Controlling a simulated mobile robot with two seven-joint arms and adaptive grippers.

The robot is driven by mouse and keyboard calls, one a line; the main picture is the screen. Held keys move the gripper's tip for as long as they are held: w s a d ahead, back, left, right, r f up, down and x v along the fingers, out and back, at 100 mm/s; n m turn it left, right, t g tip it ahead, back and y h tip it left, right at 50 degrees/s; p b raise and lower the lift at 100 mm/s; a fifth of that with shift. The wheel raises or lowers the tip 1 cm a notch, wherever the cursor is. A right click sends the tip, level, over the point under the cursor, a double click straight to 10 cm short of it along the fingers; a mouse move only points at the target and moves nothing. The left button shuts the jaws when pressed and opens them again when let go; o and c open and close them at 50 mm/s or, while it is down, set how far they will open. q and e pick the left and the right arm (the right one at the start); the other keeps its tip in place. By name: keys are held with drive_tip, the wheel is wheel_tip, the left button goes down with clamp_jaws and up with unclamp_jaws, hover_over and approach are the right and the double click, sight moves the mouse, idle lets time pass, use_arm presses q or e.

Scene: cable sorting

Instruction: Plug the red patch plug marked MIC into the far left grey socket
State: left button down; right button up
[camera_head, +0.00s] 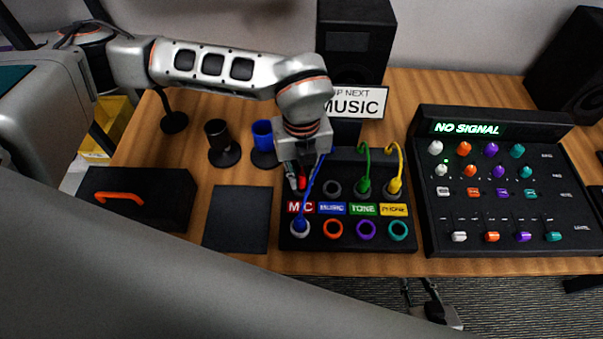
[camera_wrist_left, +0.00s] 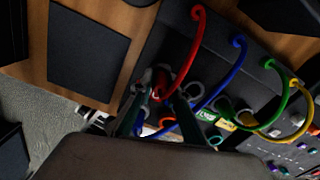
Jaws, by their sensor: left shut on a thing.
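The black patch box (camera_head: 350,262) has a back row of grey sockets above coloured labels and a front row of coloured rings. My left gripper (camera_head: 299,184) is shut on the red MIC plug (camera_head: 302,183), over the back left corner of the box, just behind the red MIC label (camera_head: 300,207). The fingers hide the socket there, so I cannot tell whether the plug is seated. The wrist view shows the red plug (camera_wrist_left: 157,92) between the fingertips, with its red cable (camera_wrist_left: 181,72) arching away. My right gripper (camera_head: 437,309) is partly visible below the table's front edge.
A blue plug (camera_head: 300,228) sits in the front left socket, its cable rising past my left gripper. Green (camera_head: 364,187) and yellow (camera_head: 395,185) plugs stand in the back row. A mixer (camera_head: 477,218) is at right. A dark pad (camera_head: 236,220) and black case (camera_head: 150,205) lie left.

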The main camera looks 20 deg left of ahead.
use_arm(q)
drive_tip(key=shift+f, duration=0.3)
idle(0.4)
drive_tip(key=c, duration=1.8)
unclamp_jaws()
drive_tip(key=shift+c, duration=0.2)
drive_tip(key=o, duration=0.5)
drive_tip(key=shift+c, duration=0.2)
drive_tip(key=shift+r, duration=0.15)
